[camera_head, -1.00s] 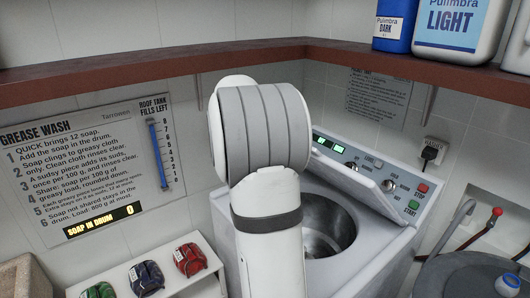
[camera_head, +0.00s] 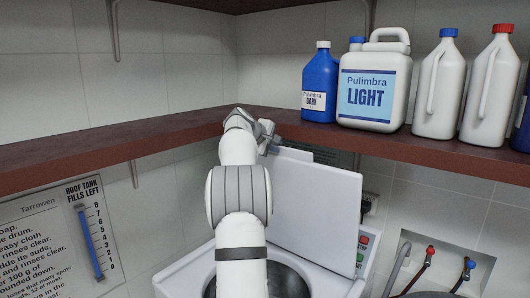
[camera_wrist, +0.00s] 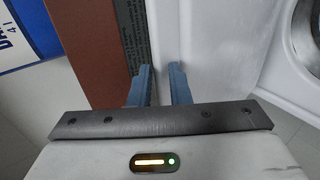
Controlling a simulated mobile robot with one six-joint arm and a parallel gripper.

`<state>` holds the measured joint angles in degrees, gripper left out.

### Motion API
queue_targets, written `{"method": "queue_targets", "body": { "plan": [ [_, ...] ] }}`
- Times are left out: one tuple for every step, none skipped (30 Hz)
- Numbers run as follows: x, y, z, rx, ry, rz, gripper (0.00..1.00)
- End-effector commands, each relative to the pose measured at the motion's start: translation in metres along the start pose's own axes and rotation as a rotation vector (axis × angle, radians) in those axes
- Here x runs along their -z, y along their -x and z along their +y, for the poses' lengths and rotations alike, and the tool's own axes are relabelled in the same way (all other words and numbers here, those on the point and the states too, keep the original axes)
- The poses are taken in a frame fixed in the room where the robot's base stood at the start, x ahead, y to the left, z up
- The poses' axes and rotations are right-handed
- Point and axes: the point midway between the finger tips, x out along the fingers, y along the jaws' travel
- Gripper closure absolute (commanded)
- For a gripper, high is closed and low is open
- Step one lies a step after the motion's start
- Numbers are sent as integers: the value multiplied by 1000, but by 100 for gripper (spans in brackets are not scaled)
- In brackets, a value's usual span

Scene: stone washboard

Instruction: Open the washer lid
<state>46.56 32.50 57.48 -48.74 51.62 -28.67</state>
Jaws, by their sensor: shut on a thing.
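The washer (camera_head: 180,284) stands below the shelf with its white lid (camera_head: 318,205) raised to about upright, hiding most of the control panel. The dark round drum opening (camera_head: 287,284) shows in front of the lid, partly behind my arm. My gripper (camera_head: 266,136) is at the lid's upper left edge, close to the shelf. In the wrist view, the two blue fingers of my gripper (camera_wrist: 160,85) are shut on the edge of the white lid (camera_wrist: 205,40). The drum rim (camera_wrist: 305,35) shows at the right there.
A brown shelf (camera_head: 100,150) runs along both walls, very near my gripper. On it stand a blue bottle (camera_head: 319,85), a white Pulimbra Light jug (camera_head: 372,85) and white bottles (camera_head: 440,85). A wall sign (camera_head: 60,235) hangs at lower left. Hoses (camera_head: 412,275) are at lower right.

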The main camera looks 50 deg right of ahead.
Motion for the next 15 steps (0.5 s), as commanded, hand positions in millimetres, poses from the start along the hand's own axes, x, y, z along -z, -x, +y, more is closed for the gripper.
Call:
{"method": "queue_targets", "body": {
  "plan": [
    [2,-3,4,-2,0,3,100],
    [2,-4,6,-3,0,4,100],
    [3,-6,7,-2,0,5,100],
    [3,-6,8,-2,0,6,100],
    [4,-7,9,-2,1,7,100],
    [4,-8,10,-2,2,7,100],
    [4,-8,10,-2,3,8,100],
    [4,-8,10,-2,3,8,100],
    [5,-8,11,-3,3,9,100],
    [5,-9,11,-3,3,9,100],
    [5,-9,11,-3,3,9,100],
    [5,-8,11,-3,3,9,100],
    [5,-8,11,-3,3,10,100],
    [5,-8,11,-3,3,10,100],
    [5,-8,11,-3,3,10,100]
  ]
}}
